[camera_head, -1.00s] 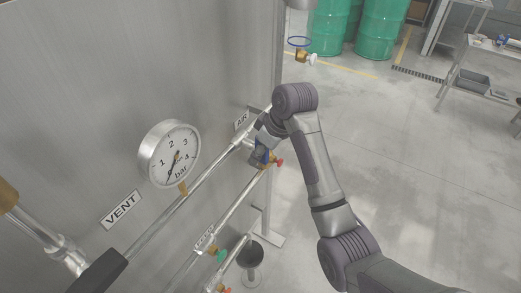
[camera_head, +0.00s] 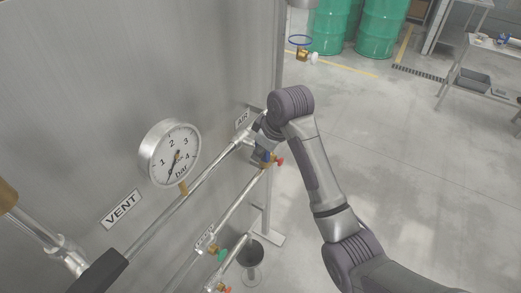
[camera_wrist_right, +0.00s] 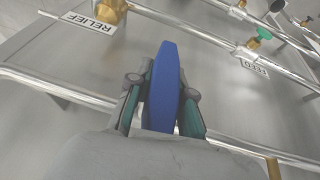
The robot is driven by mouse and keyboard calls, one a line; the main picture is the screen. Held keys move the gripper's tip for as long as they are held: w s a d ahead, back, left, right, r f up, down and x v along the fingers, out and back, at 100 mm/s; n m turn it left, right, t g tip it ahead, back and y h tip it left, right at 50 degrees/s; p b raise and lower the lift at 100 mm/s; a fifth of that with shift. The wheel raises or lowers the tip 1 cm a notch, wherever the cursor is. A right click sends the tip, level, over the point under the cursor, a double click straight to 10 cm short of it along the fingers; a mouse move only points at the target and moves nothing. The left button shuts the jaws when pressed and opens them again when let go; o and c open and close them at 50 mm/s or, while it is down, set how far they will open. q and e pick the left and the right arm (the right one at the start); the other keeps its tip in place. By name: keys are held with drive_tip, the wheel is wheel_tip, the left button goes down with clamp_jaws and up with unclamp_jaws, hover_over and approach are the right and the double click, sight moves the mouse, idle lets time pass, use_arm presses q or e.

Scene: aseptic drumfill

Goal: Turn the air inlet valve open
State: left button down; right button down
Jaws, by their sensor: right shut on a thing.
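The blue handle of the air inlet valve (camera_head: 264,157) is beside the AIR label (camera_head: 242,120) on the steel panel, mostly hidden by my right wrist. In the right wrist view the long blue handle (camera_wrist_right: 166,75) stands between the two fingers. My right gripper (camera_wrist_right: 163,98) is shut on it, with a finger against each side. In the head view the right gripper (camera_head: 260,150) is largely covered by its own arm. The valve body and its stem cannot be made out. My left gripper is not in view.
A pressure gauge (camera_head: 170,154) is left of the valve, its needle at the low end. A red knob (camera_head: 280,161) is close right of my gripper. Pipes, a VENT label (camera_head: 121,209) and a green knob (camera_head: 222,254) are lower.

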drive_tip(key=t+h, duration=0.1)
drive_tip(key=t, duration=0.1)
drive_tip(key=n+t+h, duration=0.1)
drive_tip(key=t+h, duration=0.1)
drive_tip(key=shift+w+d+t, duration=0.15)
drive_tip(key=shift+w+t, duration=0.05)
drive_tip(key=shift+t, duration=0.2)
drive_tip(key=shift+n+t+h, duration=0.4)
drive_tip(key=shift+t, duration=0.4)
drive_tip(key=shift+t+h+b, duration=0.4)
drive_tip(key=shift+t+b, duration=0.2)
drive_tip(key=shift+t, duration=0.1)
drive_tip(key=shift+w+n+t+h+b, duration=0.1)
drive_tip(key=shift+n+t+h+b, duration=0.3)
drive_tip(key=shift+t+b, duration=0.35)
drive_tip(key=n+t+h+b, duration=0.1)
drive_tip(key=t+b, duration=0.2)
drive_tip(key=b, duration=0.1)
drive_tip(key=shift+d+r, duration=0.1)
drive_tip(key=shift+r+n+t+h+b, duration=0.25)
drive_tip(key=shift+n+t+h+b, duration=0.15)
drive_tip(key=shift+t+b, duration=0.55)
drive_tip(key=c, duration=1)
unclamp_jaws()
drive_tip(key=shift+r, duration=0.15)
drive_tip(key=shift+c, duration=0.2)
